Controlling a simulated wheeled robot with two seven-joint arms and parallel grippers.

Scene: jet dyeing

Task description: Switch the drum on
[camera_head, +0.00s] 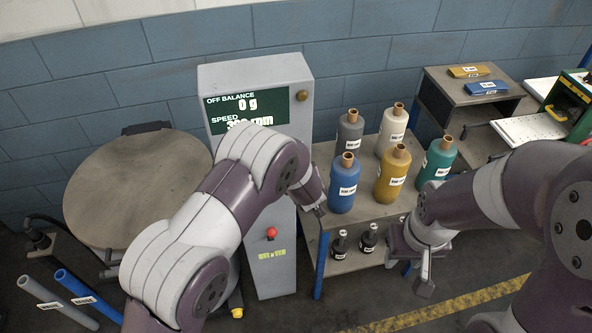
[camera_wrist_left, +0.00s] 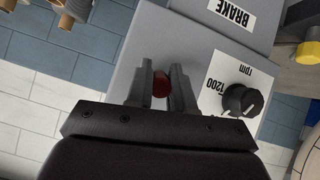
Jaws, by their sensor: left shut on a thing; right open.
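The grey console (camera_head: 255,85) has a green display (camera_head: 245,117) reading "OFF BALANCE 0 g" and a speed in rpm, partly covered by my left arm. A red knob (camera_head: 271,233) sits lower on its front. A large round brown-grey lid or drum top (camera_head: 140,185) stands left of the console. In the left wrist view, my left gripper (camera_wrist_left: 158,85) has its fingers closed around a red part (camera_wrist_left: 161,82). A black dial (camera_wrist_left: 241,100) marked rpm and a BRAKE label (camera_wrist_left: 232,12) are beside it. My right gripper (camera_head: 417,275) is open and empty, right of the bottle table.
A table (camera_head: 345,262) right of the console carries several bottles, including a blue one (camera_head: 343,185) and a yellow one (camera_head: 391,175), with small dark bottles below. A yellow line (camera_head: 440,308) marks open floor.

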